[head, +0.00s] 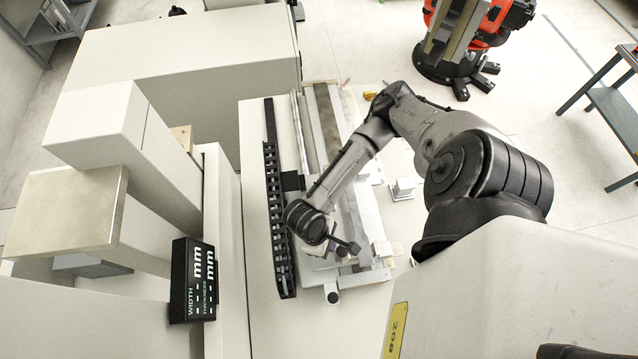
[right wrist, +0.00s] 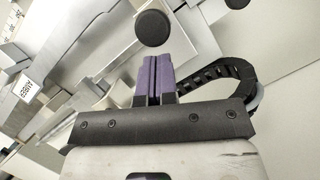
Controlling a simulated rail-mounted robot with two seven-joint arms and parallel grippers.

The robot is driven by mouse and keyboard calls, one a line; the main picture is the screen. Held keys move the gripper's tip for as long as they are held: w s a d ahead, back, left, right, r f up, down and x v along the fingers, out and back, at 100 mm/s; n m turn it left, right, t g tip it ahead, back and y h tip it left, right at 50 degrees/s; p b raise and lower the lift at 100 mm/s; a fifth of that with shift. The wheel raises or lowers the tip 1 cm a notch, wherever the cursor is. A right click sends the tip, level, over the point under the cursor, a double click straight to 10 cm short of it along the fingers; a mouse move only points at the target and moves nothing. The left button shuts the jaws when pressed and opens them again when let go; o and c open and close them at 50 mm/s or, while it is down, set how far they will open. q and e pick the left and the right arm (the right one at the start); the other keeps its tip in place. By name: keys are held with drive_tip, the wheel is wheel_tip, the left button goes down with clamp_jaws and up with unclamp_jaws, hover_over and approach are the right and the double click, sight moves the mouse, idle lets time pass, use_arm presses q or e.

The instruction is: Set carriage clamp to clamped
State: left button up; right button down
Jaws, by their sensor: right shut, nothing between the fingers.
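My right gripper (right wrist: 153,62) shows in the right wrist view with its two purple fingers together and nothing between them. A round black knob (right wrist: 152,28) appears just beyond the fingertips; I cannot tell whether they touch. I cannot tell for certain which part is the carriage clamp. In the head view my right arm reaches over the rail carriage (head: 375,276), and its wrist hides part of it. A black knob (head: 333,297) stands at the carriage's near end. The fingers are not clear in the head view. My left gripper is not in view.
A black cable chain (head: 275,200) runs along the left of the rail and also shows in the right wrist view (right wrist: 215,75). A black width and thickness display (head: 192,280) stands at left. A small white block (head: 403,189) sits right of the rail.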

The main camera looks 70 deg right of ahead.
drive_tip(key=shift+s, duration=0.25)
drive_tip(key=shift+s, duration=0.1)
drive_tip(key=s, duration=0.1)
drive_tip(key=s+d, duration=0.2)
drive_tip(key=shift+s, duration=0.4)
drive_tip(key=shift+w, duration=0.1)
drive_tip(key=w+r+b, duration=0.1)
drive_tip(key=w+r, duration=0.6)
drive_tip(key=r, duration=0.2)
drive_tip(key=shift+w+r, duration=0.35)
